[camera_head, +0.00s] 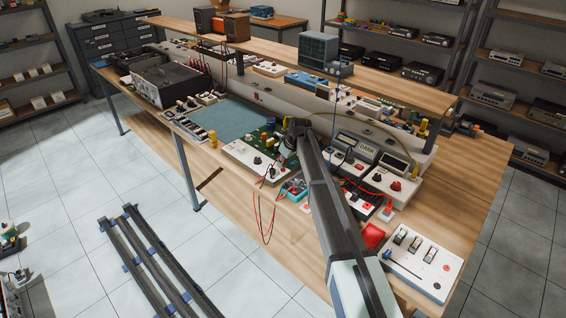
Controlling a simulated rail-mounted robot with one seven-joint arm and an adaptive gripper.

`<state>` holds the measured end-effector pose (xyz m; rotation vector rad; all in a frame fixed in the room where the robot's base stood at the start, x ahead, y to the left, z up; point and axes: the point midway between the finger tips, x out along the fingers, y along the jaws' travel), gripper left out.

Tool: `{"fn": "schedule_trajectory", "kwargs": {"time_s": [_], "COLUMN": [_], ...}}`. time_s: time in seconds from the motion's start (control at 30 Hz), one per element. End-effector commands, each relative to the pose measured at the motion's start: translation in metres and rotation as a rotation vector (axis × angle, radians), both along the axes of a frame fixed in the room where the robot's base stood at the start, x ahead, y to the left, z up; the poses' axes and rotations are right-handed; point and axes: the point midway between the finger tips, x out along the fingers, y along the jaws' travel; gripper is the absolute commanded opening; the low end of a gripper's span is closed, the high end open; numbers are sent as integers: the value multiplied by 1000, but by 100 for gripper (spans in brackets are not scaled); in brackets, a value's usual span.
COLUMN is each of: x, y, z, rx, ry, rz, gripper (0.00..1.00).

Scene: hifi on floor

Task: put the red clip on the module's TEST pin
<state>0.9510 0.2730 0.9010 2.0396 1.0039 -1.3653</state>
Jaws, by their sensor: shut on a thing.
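My gripper (291,135) is at the end of my arm, over the middle of the bench. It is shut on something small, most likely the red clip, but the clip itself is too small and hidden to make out. A red lead (257,215) loops over the bench's front edge, below and left of the gripper. A green circuit board (268,137), possibly the module, lies just left of the gripper and is partly hidden by it. Its TEST pin cannot be made out. A white box with black knobs (245,155) sits in front of the board.
A blue-grey mat (228,119) lies left of the board. An open black chassis (170,83) stands at the far left. Meters (366,152), red leads and a white switch panel (420,262) crowd the right side. A raised shelf (385,88) runs behind.

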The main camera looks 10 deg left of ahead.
Motion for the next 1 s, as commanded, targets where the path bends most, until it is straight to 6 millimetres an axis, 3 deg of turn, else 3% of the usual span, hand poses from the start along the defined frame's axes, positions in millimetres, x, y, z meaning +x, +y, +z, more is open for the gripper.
{"fn": "schedule_trajectory", "kwargs": {"time_s": [1.0], "x": [0], "y": [0], "z": [-11], "rx": [0], "ry": [0], "rz": [0], "gripper": [0]}}
